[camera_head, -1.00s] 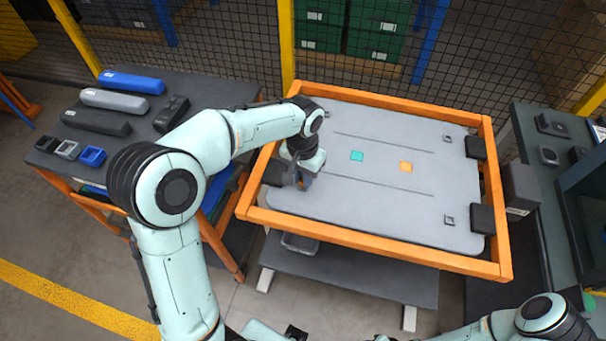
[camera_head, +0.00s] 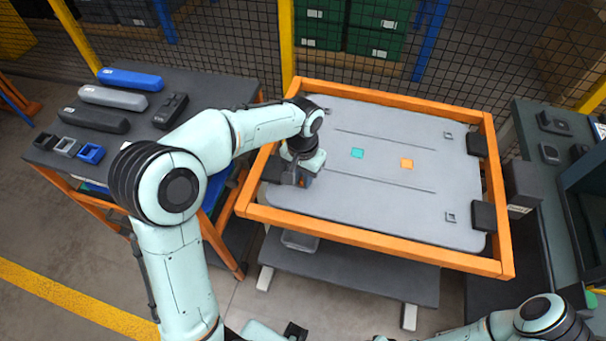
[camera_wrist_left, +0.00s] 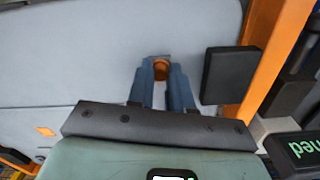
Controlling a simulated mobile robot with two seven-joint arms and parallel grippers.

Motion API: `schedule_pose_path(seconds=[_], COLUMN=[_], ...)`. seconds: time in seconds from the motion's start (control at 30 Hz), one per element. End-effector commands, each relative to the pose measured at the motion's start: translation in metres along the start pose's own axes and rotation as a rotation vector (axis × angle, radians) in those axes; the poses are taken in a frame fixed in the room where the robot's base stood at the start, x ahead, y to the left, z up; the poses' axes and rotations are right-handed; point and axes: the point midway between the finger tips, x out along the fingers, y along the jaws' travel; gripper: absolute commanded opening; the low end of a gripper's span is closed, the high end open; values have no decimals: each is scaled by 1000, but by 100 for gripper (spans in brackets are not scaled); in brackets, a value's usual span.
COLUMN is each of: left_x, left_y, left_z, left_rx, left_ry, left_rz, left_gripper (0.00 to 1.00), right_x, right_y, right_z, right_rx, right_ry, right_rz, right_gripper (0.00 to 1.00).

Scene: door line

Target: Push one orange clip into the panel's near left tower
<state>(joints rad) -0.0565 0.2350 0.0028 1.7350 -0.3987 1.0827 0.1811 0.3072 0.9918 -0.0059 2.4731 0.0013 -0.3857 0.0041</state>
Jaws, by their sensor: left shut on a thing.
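The grey panel (camera_head: 400,215) lies in an orange frame. My left gripper (camera_head: 303,183) is over the panel's near left part, pointing down. In the left wrist view its two blue fingers (camera_wrist_left: 161,72) are closed on an orange clip (camera_wrist_left: 161,70). A small grey edge of the near left tower (camera_wrist_left: 164,57) shows right at the clip; the rest is hidden. I cannot tell how deep the clip sits. My right arm shows at the bottom right, its gripper out of view.
A dark pad (camera_wrist_left: 230,75) stands close beside the left fingers, near the orange frame rail (camera_wrist_left: 265,40). Dark blocks (camera_head: 484,217) sit at the panel's right edge. A side table (camera_head: 215,88) at left holds long cases and small square holders. A wire fence stands behind.

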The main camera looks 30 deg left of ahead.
Motion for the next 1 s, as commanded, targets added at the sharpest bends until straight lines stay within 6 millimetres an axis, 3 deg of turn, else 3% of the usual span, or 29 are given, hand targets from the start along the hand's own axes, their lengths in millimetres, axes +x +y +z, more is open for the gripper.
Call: schedule_pose_path(seconds=[0.17, 0.2, 0.27, 0.3, 0.67, 0.77, 1.0], left_x=[1, 1, 1, 1, -6, -20, -75], left_y=[0, 0, 0, 0, 0, 0, 0], left_z=[1, 1, 1, 1, 0, -1, -2], left_rx=[0, 0, 0, 0, 0, 0, -1], left_ry=[-4, -4, -4, -4, 1, 2, 5], left_rz=[0, 0, 0, 0, 0, 1, 0], left_gripper=[0, 26, 46, 50, 50, 50, 50], right_x=[0, 0, 0, 0, -1, -3, -13], right_y=[0, 0, 0, 0, -1, -2, -7], right_z=[0, 0, 0, 0, 0, -2, -7], right_rx=[0, 0, 0, 0, 0, -1, -4], right_ry=[0, 0, 0, 0, 1, 2, 10], right_rz=[0, 0, 0, 0, 0, -1, -3], right_gripper=[43, 43, 43, 43, 43, 43, 43])
